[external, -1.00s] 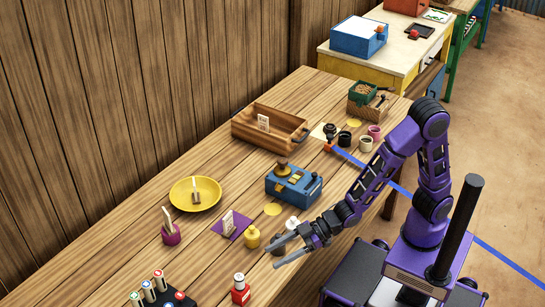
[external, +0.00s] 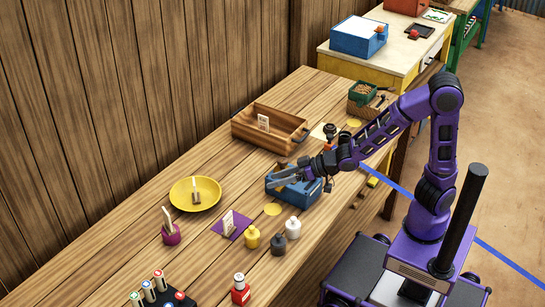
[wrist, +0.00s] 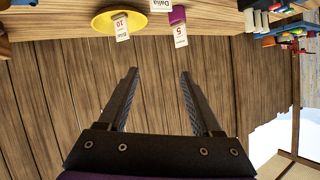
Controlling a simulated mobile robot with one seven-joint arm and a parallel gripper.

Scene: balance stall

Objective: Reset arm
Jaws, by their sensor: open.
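My gripper (external: 284,178) is open and empty. In the external view it is held above the table, in front of the blue box (external: 308,193), which it partly hides. In the wrist view the two parted fingers of my gripper (wrist: 158,98) point toward the wooden wall, with nothing between them. My purple arm is raised and reaches leftward over the table edge.
The wooden table (external: 120,262) holds a yellow plate (external: 207,190), a wooden crate (external: 240,128), a purple mat (external: 224,230), a yellow bottle (external: 252,238), a grey bottle (external: 278,245), a white bottle (external: 293,228) and a red bottle (external: 240,290). A plank wall (external: 90,110) stands behind.

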